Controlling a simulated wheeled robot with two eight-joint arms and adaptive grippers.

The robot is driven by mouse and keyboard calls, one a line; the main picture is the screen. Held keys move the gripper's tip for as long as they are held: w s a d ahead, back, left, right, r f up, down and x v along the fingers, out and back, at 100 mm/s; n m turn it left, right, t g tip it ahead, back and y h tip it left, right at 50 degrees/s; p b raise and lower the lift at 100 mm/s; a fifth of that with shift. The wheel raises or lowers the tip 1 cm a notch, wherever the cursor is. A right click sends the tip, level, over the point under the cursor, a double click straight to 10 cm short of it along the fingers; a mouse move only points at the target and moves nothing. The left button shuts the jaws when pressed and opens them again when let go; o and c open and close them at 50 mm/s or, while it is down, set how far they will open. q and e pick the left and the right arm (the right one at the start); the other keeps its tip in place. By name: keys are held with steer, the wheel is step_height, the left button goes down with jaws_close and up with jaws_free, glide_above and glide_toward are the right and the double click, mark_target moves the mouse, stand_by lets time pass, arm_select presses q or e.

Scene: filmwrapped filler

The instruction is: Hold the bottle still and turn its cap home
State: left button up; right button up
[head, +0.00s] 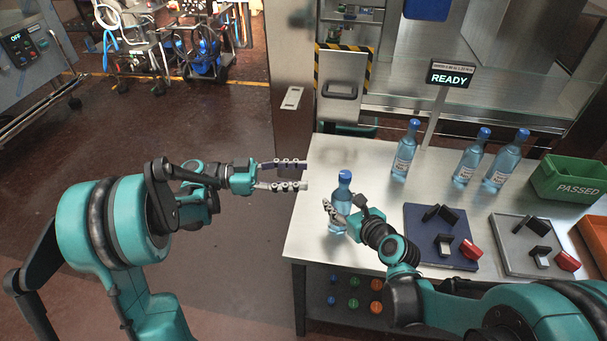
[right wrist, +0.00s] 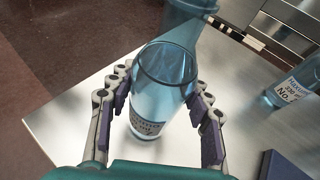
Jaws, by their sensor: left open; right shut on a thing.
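The clear blue bottle (head: 341,215) stands upright near the left edge of the steel table (head: 315,258). A blue cap (head: 345,177) sits on its top; whether it is fully seated cannot be told. My right gripper (head: 337,213) is shut on the bottle's body, below the neck. In the right wrist view the bottle (right wrist: 165,80) is between the two fingers (right wrist: 160,88), its label partly visible low down. My left gripper (head: 304,174) is open and empty, just left of the cap, fingers pointing toward the table and not touching the bottle.
Three capped bottles (head: 405,152) (head: 471,158) (head: 505,163) stand farther back. Dark blue (head: 420,220) and grey (head: 508,230) trays hold black and red pieces. A green PASSED crate (head: 565,185) is at right. A READY sign (head: 450,76) stands behind. Colored caps show beneath the table.

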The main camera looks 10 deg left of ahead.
steer(key=o, duration=1.4)
arm_select(q)
steer(key=s+d+f+n+y, duration=0.4)
steer(key=s+f+n+y, duration=0.1)
steer(key=s+n+y, duration=0.3)
steer(key=s+a+f+n+t+y, duration=0.3)
steer(key=s+a+n+y, duration=0.4)
steer(key=s+a+y, duration=0.2)
steer(key=shift+a+f+n+t+y, duration=0.3)
steer(key=shift+a+f+n+t, duration=0.1)
steer(key=shift+a, duration=0.15)
arm_select(e)
steer(key=s+d+r+n+g+h, duration=0.1)
steer(key=s+d+n+g+h, duration=0.1)
steer(key=s+d+n, duration=0.7)
steer(key=s+d+r+n+g+h, duration=0.1)
steer(key=s+d+n+h, duration=0.4)
steer(key=n, duration=1.5)
steer(key=s+d+g, duration=0.1)
steer(key=s+d, duration=0.3)
steer(key=s, duration=0.1)
steer(key=shift+s, duration=0.25)
